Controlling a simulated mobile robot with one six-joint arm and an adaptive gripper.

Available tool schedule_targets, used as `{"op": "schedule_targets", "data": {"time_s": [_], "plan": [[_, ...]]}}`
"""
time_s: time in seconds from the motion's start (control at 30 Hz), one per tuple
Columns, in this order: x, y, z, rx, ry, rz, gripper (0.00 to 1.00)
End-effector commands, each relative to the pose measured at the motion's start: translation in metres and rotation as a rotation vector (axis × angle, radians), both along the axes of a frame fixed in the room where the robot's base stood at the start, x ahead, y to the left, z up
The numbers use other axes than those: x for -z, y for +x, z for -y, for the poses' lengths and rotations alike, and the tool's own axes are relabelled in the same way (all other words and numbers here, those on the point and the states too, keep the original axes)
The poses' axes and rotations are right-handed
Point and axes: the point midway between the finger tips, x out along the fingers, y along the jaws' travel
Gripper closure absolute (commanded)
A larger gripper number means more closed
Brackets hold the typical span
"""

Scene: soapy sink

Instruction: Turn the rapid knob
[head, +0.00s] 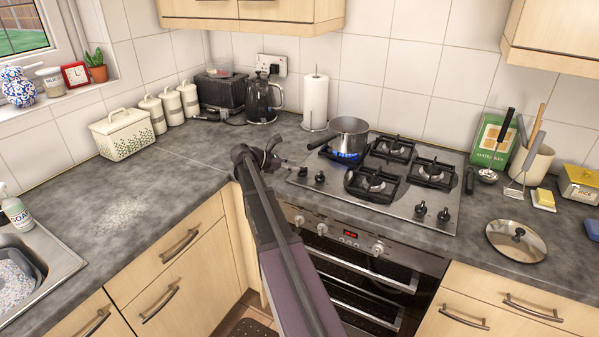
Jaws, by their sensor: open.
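A steel gas hob (405,209) is set in the worktop. Two dark knobs stand at its front left, a left one (303,172) and a right one (320,178). Two more stand at its front right, at the left (421,208) and right (444,214). Their labels are too small to read, so I cannot tell which is the rapid knob. My gripper (277,153) is open and empty, above the worktop just left of the hob, apart from the front-left knobs.
The oven panel (340,233) below has its own silver knobs. A paper towel roll (315,100) and kettle (262,100) stand behind my gripper. The saucepan's handle (319,142) points left towards my gripper. A lid (516,242) lies right of the hob. The left worktop is mostly clear.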

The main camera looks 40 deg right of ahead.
Motion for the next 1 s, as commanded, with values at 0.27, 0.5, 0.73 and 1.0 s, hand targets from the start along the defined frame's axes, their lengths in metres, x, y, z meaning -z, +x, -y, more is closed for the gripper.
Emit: {"op": "schedule_targets", "data": {"time_s": [0.27,0.5,0.73,1.0], "plan": [[0.010,-0.009,0.021,0.000,0.000,0.000,0.49],[0.011,-0.010,0.024,-0.001,0.000,0.000,0.49],[0.011,-0.010,0.023,-0.001,0.000,0.000,0.69],[0.011,-0.010,0.023,-0.001,0.000,0.000,1.00]]}}
